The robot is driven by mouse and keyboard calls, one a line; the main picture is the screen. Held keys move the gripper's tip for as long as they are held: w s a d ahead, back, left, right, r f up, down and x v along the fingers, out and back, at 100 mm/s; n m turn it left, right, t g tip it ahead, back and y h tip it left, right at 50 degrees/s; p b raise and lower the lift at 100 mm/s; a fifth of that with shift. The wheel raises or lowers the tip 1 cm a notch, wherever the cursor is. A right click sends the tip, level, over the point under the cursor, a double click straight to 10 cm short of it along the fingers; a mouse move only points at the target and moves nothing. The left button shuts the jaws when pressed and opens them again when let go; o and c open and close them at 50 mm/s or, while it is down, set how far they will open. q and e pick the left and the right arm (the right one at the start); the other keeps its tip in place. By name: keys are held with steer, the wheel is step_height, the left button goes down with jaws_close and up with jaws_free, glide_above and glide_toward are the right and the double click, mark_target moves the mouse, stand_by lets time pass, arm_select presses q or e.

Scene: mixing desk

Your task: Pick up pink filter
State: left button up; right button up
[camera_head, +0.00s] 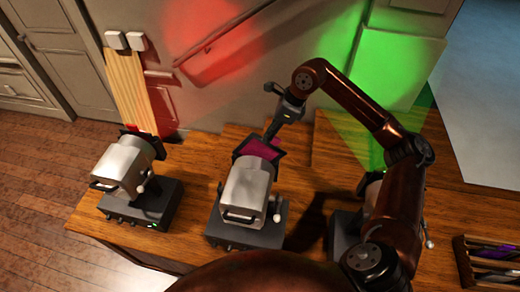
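The pink filter (262,150) is a magenta sheet in a dark frame, at the front end of the middle lamp (246,190). My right gripper (272,131) reaches down from above, its fingertips at the upper edge of the filter. The fingers look thin and dark at this angle, so I cannot tell whether they are open, or closed on the frame. The filter looks to be still at the lamp's front. My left gripper is not in view.
A left lamp (125,165) casts red light. A right lamp (345,221), mostly hidden behind my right arm, stands where green light falls. A rack (462,262) with several coloured filters lies at the right edge. The wooden desk (300,172) has a stepped back edge.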

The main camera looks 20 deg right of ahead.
mark_target(260, 149)
steer(key=shift+x, duration=1.25)
steer(key=shift+a+f+p, duration=0.25)
steer(key=shift+f+p, duration=0.05)
steer(key=shift+f, duration=0.3)
steer(key=x, duration=0.3)
steer(key=shift+w+f+p, duration=0.15)
steer(key=shift+f+p, duration=0.05)
steer(key=shift+p, duration=0.2)
steer(key=shift+a+f, duration=0.15)
steer(key=shift+f, duration=0.3)
jaws_close()
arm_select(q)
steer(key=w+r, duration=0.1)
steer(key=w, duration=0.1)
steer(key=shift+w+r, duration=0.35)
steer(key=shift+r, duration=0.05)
